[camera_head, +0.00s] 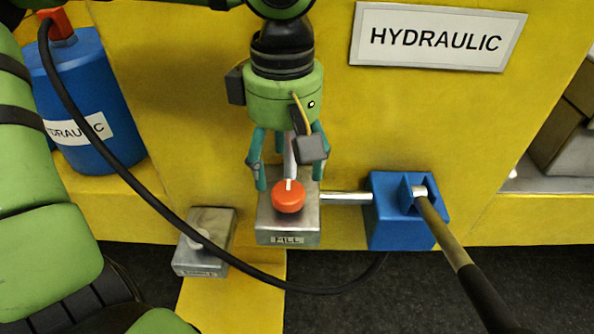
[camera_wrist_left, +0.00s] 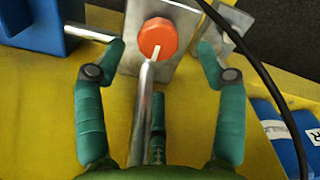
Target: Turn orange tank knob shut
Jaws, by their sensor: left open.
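The orange tank knob (camera_head: 288,197) sits on a metal plate (camera_head: 290,240) labelled FILL, low on the yellow panel. A white line marks the knob's top. My left gripper (camera_head: 285,180) hangs just above and behind the knob, with its teal fingers spread and apart from it. In the left wrist view the knob (camera_wrist_left: 157,38) lies ahead between the two fingertips (camera_wrist_left: 160,60), and the fingers do not touch it. A metal pipe (camera_wrist_left: 142,110) runs from the plate toward the palm. My right gripper is not in view.
A blue pump block (camera_head: 388,235) with a long handle (camera_head: 460,260) stands right of the plate, joined by a metal rod. A smaller metal box (camera_head: 205,262) is at left. A black hose (camera_head: 150,187) curves below from the blue hydraulic tank (camera_head: 95,90).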

